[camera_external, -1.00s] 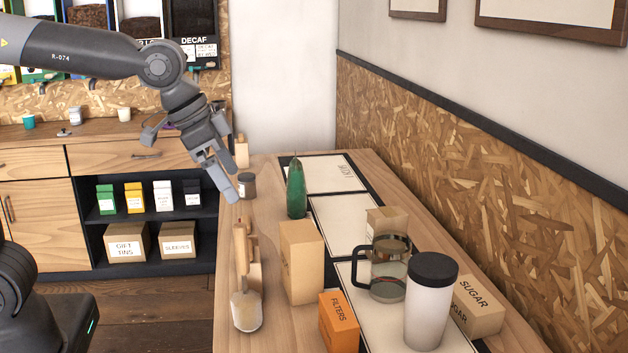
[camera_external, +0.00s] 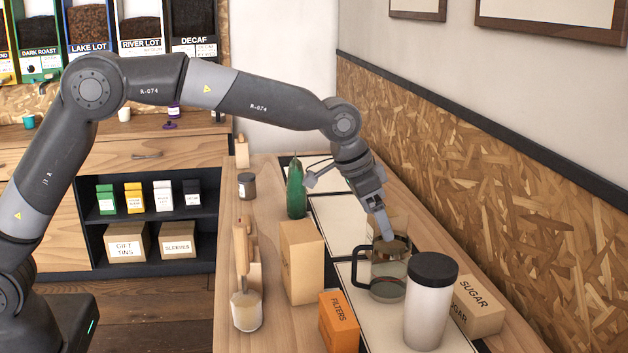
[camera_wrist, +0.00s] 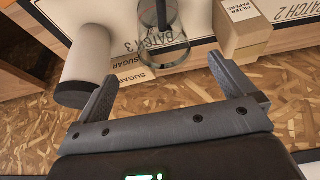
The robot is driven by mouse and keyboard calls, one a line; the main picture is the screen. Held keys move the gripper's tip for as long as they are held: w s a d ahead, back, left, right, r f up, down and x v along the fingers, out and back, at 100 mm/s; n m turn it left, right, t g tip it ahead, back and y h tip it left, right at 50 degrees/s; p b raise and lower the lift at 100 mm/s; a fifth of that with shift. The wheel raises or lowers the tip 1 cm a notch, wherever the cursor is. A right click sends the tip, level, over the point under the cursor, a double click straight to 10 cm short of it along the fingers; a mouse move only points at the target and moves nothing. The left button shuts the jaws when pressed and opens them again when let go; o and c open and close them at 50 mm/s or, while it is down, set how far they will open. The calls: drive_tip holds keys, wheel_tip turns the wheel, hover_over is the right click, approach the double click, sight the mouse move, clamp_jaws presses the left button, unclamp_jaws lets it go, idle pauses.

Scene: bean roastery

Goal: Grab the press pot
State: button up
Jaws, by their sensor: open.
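The press pot (camera_external: 389,289) is a glass jug with a black handle on its left side. It stands upright on a white mat panel. In the wrist view the press pot (camera_wrist: 179,50) shows at the top centre, ahead of the gap between my fingers, partly cut off by the frame edge. My gripper (camera_external: 385,230) is at the pot's upper part in the external view and covers some of its rim. In the wrist view my gripper (camera_wrist: 165,90) is open with nothing between its fingers. I cannot tell whether a finger touches the pot.
A white tumbler with a dark lid (camera_external: 429,308) stands close to the pot's right. A sugar box (camera_external: 480,306) lies behind it. A filter papers box (camera_wrist: 240,35) is on the pot's other side. A green bottle (camera_external: 296,190), a tan box (camera_external: 301,262) and an orange filters box (camera_external: 338,322) stand leftward.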

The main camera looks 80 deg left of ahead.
sight(389, 254)
drive_tip(key=x, duration=1)
drive_tip(key=shift+a+f, duration=0.25)
drive_tip(key=shift+f, duration=0.15)
drive_tip(key=shift+c, duration=0.6)
drive_tip(key=shift+r, duration=0.1)
drive_tip(key=c, duration=1.2)
